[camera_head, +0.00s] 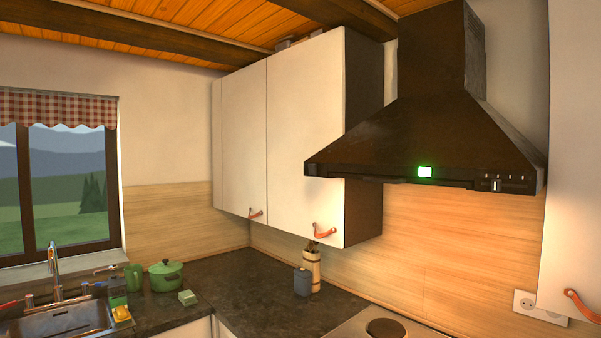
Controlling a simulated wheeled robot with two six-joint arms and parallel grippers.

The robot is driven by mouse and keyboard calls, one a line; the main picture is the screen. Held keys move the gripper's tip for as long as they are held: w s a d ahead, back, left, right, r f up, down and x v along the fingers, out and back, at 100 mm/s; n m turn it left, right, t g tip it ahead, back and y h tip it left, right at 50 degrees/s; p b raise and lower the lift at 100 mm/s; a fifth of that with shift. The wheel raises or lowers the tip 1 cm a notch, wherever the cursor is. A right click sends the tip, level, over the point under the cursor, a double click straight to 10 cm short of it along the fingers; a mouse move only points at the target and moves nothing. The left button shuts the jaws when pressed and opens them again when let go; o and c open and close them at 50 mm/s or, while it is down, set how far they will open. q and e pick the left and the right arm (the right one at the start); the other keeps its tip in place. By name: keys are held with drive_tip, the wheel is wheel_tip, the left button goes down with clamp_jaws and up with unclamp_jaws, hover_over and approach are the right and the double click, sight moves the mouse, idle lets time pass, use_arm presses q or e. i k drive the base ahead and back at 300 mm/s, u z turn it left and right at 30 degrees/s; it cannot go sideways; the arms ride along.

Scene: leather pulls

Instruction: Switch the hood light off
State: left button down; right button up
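The dark range hood (430,130) hangs on the wall at the right, above the cooktop. The wall below the hood is brightly and warmly lit, though the lamp itself is hidden under the hood. Neither of my grippers shows in the head view.
White wall cupboards (290,130) with leather pulls adjoin the hood on the left. Another white cupboard (575,150) is at the right edge. Below are a cooktop (355,330), a dark counter (255,295), a green pot (165,276) and a sink (60,322). The space before the hood is clear.

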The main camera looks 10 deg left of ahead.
sight(313, 168)
drive_tip(key=k, duration=1.1)
drive_tip(key=u, duration=0.55)
drive_tip(key=i, duration=2)
drive_tip(key=z, duration=0.6)
